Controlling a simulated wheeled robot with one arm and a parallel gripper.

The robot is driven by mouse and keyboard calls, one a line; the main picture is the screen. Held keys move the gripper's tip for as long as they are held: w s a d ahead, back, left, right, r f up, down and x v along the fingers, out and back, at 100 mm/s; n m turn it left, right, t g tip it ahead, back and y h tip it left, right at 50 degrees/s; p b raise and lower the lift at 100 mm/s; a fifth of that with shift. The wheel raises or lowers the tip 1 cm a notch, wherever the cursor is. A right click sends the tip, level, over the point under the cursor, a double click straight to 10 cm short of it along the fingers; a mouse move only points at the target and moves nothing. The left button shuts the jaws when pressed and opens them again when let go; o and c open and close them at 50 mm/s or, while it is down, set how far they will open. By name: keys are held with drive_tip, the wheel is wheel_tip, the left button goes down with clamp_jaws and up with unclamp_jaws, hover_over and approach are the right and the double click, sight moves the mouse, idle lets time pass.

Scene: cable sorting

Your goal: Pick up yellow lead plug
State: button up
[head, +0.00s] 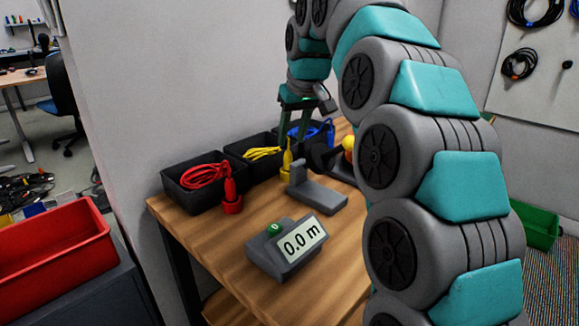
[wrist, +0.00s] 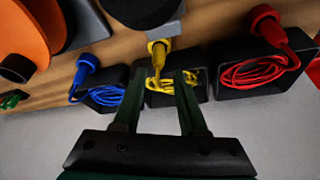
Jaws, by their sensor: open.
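The yellow lead plug (head: 286,158) stands upright at the front of the middle black bin in the head view. In the wrist view the yellow plug (wrist: 158,50) lies just beyond my fingertips, and its cable (wrist: 160,84) runs back into the bin. My gripper (head: 295,132) is open above the bins in the head view. In the wrist view my gripper (wrist: 157,73) has its two dark green fingers apart, with yellow cable showing between them. I see nothing held. The exact height of the fingertips over the plug is hard to tell.
A red plug (head: 232,196) and a blue plug (wrist: 86,64) stand by the neighbouring bins. The wall rises right behind the bins.

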sight(288, 152)
drive_tip(key=p+x, duration=0.1)
drive_tip(key=x, duration=0.6)
drive_tip(key=shift+w, duration=0.2)
clamp_jaws()
